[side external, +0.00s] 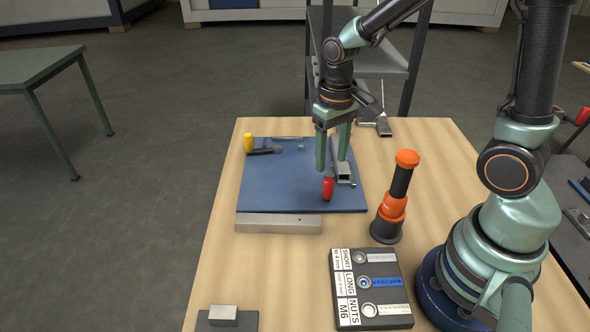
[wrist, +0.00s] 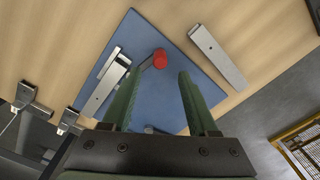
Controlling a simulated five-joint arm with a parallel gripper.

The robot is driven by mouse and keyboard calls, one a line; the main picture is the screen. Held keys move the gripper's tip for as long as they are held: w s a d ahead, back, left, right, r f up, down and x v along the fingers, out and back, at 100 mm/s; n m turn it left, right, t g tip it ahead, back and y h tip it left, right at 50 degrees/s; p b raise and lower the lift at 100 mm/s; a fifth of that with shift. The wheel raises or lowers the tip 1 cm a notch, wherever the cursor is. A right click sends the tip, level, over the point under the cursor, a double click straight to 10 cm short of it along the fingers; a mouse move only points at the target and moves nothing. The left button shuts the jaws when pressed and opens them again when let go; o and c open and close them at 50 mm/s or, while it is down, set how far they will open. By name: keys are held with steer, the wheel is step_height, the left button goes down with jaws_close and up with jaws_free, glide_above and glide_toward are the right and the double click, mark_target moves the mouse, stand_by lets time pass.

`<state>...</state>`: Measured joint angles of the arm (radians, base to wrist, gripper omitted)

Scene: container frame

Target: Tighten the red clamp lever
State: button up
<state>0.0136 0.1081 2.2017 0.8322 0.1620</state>
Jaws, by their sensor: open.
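The red clamp lever (side external: 328,187) stands at the right part of the blue plate (side external: 285,198), beside a metal clamp block (side external: 344,171). In the wrist view the red lever tip (wrist: 160,58) shows ahead of my fingers, between their lines and nearer the left one. My gripper (side external: 333,168) is open, with its green fingers pointing down just above and behind the lever. In the wrist view my gripper (wrist: 158,88) has a wide empty gap. I cannot tell whether a finger touches the lever or clamp block. A yellow-tipped lever (side external: 249,143) lies at the plate's far left.
A metal bar (side external: 279,223) lies along the plate's front edge. An orange and black upright tool (side external: 396,195) stands right of the plate. A labelled black tray (side external: 371,289) and a small metal block (side external: 223,313) are in front.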

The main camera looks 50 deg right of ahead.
mark_target(330, 180)
step_height(330, 180, down, 8)
steer(key=shift+f, duration=0.25)
jaws_close()
stand_by(1.6)
